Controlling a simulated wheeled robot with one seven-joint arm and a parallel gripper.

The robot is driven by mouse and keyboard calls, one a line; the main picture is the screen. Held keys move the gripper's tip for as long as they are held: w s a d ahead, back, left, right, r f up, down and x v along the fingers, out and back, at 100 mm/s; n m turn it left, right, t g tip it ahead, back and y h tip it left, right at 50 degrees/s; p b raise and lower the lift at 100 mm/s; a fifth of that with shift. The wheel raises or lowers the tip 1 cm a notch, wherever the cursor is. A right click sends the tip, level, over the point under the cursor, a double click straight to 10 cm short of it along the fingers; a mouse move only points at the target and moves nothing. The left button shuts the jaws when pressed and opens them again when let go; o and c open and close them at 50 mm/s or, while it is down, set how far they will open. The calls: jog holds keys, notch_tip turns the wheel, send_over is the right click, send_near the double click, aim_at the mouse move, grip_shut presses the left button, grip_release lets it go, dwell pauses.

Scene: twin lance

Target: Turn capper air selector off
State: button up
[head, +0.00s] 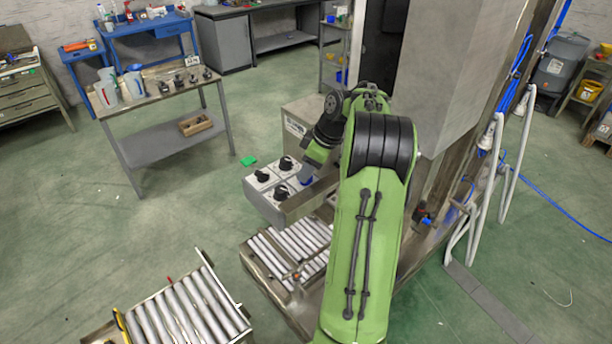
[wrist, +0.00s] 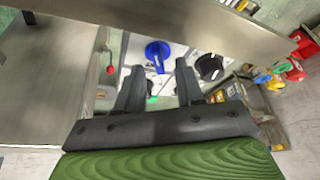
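A grey control box (head: 272,203) with several rotary selector knobs stands beside the conveyor in the head view. Three knobs are black, one of them the front black knob (head: 281,191). A blue knob (head: 306,181) sits at the box's right side, partly covered by my arm. In the wrist view the blue knob (wrist: 157,52) is just beyond and between my fingertips, and a black knob (wrist: 209,67) is to its right. My gripper (wrist: 160,72) is open and empty, apart from the blue knob. The labels are unreadable, so I cannot tell which knob is the capper air selector.
A metal plate (wrist: 50,85) fills the left of the wrist view, and a metal beam (wrist: 200,22) crosses its top. Roller conveyors (head: 185,310) lie below the box in the head view. A tall grey machine column (head: 455,75) stands right of the box. Open floor lies left.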

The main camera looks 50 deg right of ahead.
jog(key=shift+w+f, duration=0.25)
jog(key=shift+f, duration=0.4)
jog(key=shift+a, duration=0.1)
jog(key=shift+c, duration=0.4)
grip_shut()
jog(key=shift+m, duration=0.3)
jog(key=m+h+b, duration=0.1)
jog(key=m, duration=0.1)
jog(key=m+h+b, duration=0.1)
jog(key=m+b, duration=0.1)
jog(key=m, duration=0.1)
jog(key=shift+a+t, duration=0.1)
jog(key=shift+t, duration=0.2)
jog(key=m+h, duration=0.1)
jog(key=m, duration=0.2)
jog(key=m+h+b, duration=0.1)
jog(key=m, duration=0.2)
jog(key=shift+g, duration=0.4)
jog(key=shift+m+h, duration=0.3)
